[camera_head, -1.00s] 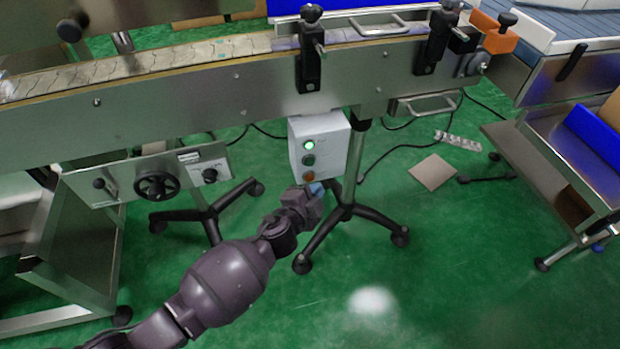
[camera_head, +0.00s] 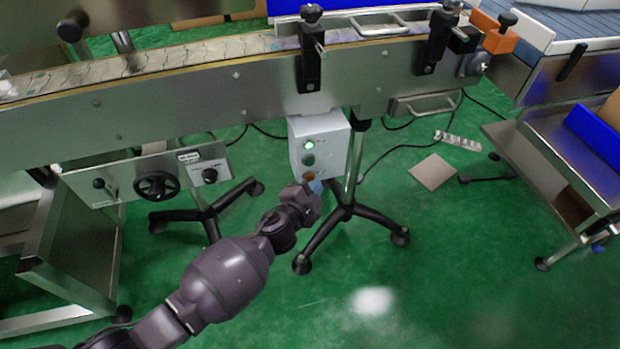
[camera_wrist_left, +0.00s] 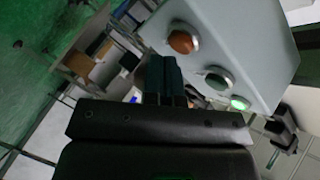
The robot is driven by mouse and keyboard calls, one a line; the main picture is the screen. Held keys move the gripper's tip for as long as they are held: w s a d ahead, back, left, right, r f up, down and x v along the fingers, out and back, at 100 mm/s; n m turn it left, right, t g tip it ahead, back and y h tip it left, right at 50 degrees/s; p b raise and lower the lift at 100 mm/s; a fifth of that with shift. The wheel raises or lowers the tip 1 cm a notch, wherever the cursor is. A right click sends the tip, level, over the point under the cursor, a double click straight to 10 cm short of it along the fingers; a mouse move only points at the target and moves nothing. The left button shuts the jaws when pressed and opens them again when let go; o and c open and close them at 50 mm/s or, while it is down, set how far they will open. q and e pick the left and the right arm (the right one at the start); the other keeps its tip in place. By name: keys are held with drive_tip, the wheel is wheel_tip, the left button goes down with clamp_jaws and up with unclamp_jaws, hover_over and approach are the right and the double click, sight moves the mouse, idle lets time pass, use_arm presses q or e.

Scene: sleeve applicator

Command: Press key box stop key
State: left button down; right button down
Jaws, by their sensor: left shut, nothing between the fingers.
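The key box (camera_head: 330,146) is a pale box mounted below the conveyor. Its face carries a lit green lamp (camera_head: 308,145), a dark green key (camera_head: 308,160) and an orange-red key (camera_head: 309,176) at the bottom. My left gripper (camera_head: 314,187) is right at the box's lower front, beside the orange-red key and partly covering it. In the left wrist view, the shut fingers (camera_wrist_left: 165,78) point toward the box, with the orange-red key (camera_wrist_left: 182,42) just beyond their tips. Whether they touch it I cannot tell. My right gripper is out of view.
The steel conveyor (camera_head: 200,100) runs above the box. A control panel with a handwheel (camera_head: 157,187) is at left. The green floor in front is clear.

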use_arm(q)
drive_tip(key=shift+w+a, duration=0.15)
drive_tip(key=shift+w, duration=0.25)
idle(0.8)
drive_tip(key=shift+s, duration=0.1)
drive_tip(key=shift+s+d, duration=0.25)
drive_tip(key=shift+s, duration=0.45)
drive_tip(key=shift+s+d+p, duration=0.15)
drive_tip(key=shift+s+d, duration=0.1)
drive_tip(key=shift+s, duration=0.55)
drive_tip(key=shift+s+d+p, duration=0.1)
drive_tip(key=shift+s+d, duration=0.2)
drive_tip(key=shift+s, duration=0.5)
drive_tip(key=shift+s+d+p, duration=0.15)
drive_tip(key=shift+s+d, duration=0.1)
drive_tip(key=shift+s, duration=0.55)
